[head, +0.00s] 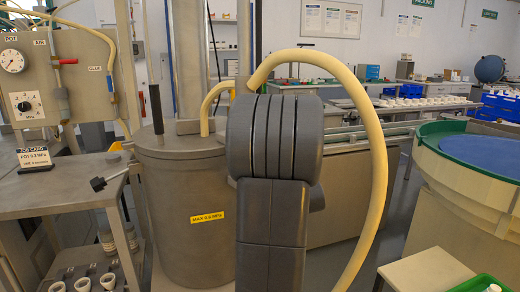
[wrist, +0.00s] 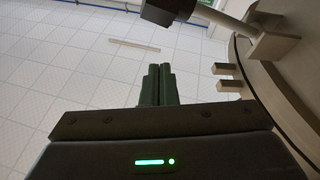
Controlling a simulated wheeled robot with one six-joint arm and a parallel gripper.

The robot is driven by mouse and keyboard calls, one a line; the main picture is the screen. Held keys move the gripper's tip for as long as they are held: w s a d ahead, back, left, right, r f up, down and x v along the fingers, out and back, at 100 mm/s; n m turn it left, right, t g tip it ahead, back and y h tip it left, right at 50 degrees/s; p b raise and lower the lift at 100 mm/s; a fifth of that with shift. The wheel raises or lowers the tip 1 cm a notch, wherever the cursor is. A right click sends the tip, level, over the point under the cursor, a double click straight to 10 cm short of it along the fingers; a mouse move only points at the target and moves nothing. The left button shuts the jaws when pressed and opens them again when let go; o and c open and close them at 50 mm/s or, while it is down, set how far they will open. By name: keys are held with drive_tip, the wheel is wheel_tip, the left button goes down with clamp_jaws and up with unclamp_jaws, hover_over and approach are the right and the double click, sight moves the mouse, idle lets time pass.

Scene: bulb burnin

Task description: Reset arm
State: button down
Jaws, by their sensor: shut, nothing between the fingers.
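My gripper (wrist: 158,70) shows in the wrist view, its two dark fingers together and empty. A pale tiled surface lies beyond the fingertips, and nothing touches them. In the head view my grey arm rises in the middle and hides part of the scene behind it. My gripper cannot be made out in the head view.
A grey pot (head: 178,225) with a yellow "MAX 0.6 MPa" label stands behind my arm. A gauge panel (head: 60,78) and metal table (head: 60,192) are at left. A round feeder with a green rim (head: 465,165) is at right. A dark-ended rod (wrist: 225,20) and curved grey surface (wrist: 290,85) lie right of my fingers.

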drive_tip(key=a+r+n+g+y+p, duration=0.4)
drive_tip(key=a+n+p, duration=0.4)
drive_tip(key=n+p, duration=0.8)
drive_tip(key=shift+a+r+y+p, duration=0.3)
drive_tip(key=shift+r+y+p, duration=0.65)
drive_tip(key=shift+p, duration=1.2)
drive_tip(key=shift+w+r+h, duration=0.1)
drive_tip(key=shift+r+h, duration=0.1)
drive_tip(key=shift+h, duration=0.05)
drive_tip(key=shift+r, duration=0.1)
